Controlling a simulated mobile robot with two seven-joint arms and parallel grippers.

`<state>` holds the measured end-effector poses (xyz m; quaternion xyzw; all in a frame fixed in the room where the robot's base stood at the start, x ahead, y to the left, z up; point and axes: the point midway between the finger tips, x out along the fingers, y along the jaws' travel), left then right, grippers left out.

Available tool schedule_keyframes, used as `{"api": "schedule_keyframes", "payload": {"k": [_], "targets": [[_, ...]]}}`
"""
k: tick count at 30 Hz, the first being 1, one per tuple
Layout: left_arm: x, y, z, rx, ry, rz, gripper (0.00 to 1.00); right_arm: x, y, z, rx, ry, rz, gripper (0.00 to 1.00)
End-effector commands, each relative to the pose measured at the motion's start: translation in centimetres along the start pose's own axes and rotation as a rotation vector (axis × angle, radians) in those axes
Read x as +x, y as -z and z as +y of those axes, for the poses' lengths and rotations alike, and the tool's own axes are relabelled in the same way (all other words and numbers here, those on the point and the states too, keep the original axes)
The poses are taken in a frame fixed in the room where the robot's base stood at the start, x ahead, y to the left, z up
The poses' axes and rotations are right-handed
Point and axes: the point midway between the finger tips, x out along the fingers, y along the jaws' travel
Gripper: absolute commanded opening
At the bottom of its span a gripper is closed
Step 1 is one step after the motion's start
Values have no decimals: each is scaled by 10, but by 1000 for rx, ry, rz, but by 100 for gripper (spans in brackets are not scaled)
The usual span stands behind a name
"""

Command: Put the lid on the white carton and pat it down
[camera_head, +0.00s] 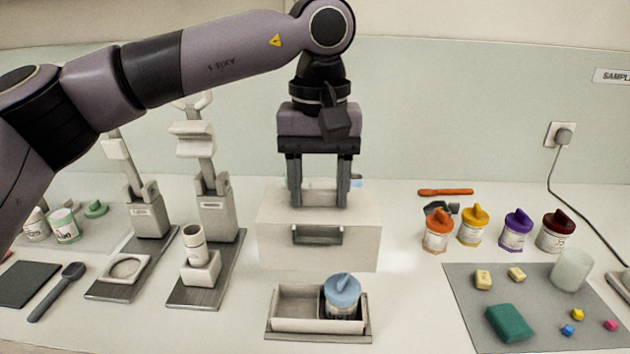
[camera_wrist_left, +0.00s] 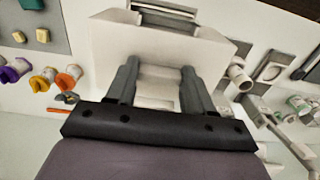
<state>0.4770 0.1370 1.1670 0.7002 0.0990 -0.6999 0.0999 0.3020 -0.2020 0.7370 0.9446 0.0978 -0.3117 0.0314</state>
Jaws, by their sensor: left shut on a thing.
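The white carton (camera_head: 280,250) stands upright at the middle of the bench, with a dark handle slot in its front. It also fills the upper middle of the left wrist view (camera_wrist_left: 115,42). My left gripper (camera_head: 319,203) points straight down over the carton's top. Its two fingers are shut on a pale piece, which I take to be the lid (camera_head: 319,197); in the left wrist view the piece lies between the fingers (camera_wrist_left: 160,84). Lid and carton are nearly the same colour, so I cannot tell whether the lid is seated. My right gripper is not in view.
A divided tray (camera_head: 300,324) with a blue-lidded jar (camera_head: 342,292) stands before the carton. Two grey stands (camera_head: 215,215) are to the left. Several coloured-lid jars (camera_head: 473,226) and a grey mat (camera_head: 462,300) are to the right. The bench just right of the carton is clear.

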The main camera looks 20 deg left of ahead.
Motion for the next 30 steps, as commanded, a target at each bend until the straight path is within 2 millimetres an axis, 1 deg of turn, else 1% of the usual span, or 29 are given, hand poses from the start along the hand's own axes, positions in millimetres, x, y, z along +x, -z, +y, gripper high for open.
{"api": "schedule_keyframes", "payload": {"k": [1, 9, 15, 19, 30], "targets": [[5, 0, 0, 0, 0, 1, 7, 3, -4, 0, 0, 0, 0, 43], [28, 0, -1, 0, 0, 1, 7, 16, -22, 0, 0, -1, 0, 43], [43, 0, 0, 0, -2, 1, 7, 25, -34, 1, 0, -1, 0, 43], [46, 0, 0, -1, -2, 1, 7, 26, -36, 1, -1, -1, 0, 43], [45, 0, 0, -1, -2, 1, 7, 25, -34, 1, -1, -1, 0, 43]]}}
